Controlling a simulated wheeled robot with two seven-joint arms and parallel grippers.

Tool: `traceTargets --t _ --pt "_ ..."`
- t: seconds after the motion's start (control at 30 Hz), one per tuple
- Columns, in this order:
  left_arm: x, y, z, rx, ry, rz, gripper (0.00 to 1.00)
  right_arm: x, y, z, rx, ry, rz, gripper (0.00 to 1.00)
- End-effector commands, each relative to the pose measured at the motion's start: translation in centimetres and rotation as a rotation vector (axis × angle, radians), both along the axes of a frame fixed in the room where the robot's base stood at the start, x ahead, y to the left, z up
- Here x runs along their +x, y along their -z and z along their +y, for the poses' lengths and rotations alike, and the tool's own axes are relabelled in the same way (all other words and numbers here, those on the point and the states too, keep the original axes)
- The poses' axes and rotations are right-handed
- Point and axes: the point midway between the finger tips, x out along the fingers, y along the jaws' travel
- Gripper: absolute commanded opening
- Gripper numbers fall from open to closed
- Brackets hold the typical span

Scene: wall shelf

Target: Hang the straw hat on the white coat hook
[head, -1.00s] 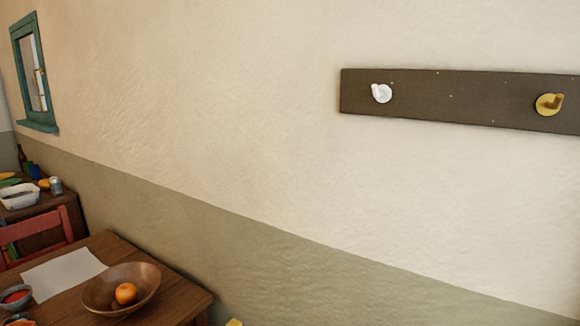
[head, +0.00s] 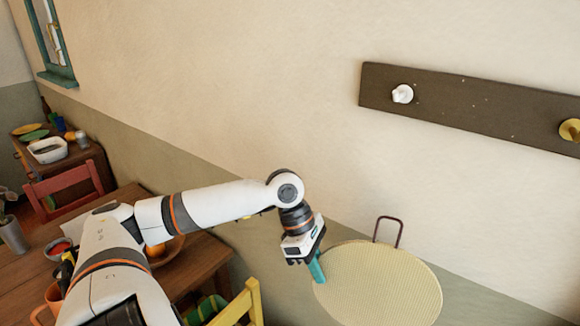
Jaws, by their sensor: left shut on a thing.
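The straw hat (head: 382,288) shows as a pale yellow, round woven shape with a brown loop (head: 388,232) standing up from its top edge. My left gripper (head: 317,272) is shut on the hat's left edge; the exact contact at the fingertips is small in the picture. The hat hangs in front of the wall, below the hook board and apart from it. The white coat hook (head: 402,94) is on the left end of the dark board, above the hat and bare. My right gripper is out of view.
The dark board (head: 470,105) also carries a yellow hook (head: 570,130) at the right edge. A wooden table (head: 205,265) and a yellow chair (head: 240,303) stand below left. The wall between hat and board is clear.

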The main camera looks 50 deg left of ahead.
Motion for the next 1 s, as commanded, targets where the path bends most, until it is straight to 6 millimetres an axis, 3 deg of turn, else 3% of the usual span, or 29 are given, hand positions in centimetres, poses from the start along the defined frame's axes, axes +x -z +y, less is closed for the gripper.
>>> traceTargets --t 0.03,0.1,0.4,0.57,1.0 --pt "-0.1 -2.0 0.6 -0.010 -0.008 0.028 0.00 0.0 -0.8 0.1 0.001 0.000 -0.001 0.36" --pt "-0.5 -3.7 0.9 -0.033 -0.014 0.065 0.00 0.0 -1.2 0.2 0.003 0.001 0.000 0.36" --pt "-1.9 -10.0 1.9 -0.090 -0.027 0.166 0.00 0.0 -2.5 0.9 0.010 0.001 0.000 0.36" --pt "-2.5 -11.7 2.0 -0.113 -0.026 0.194 0.00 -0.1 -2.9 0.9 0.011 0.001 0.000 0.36" --pt "-3.0 -14.0 2.2 -0.127 -0.025 0.219 0.00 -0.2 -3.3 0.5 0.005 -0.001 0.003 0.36"
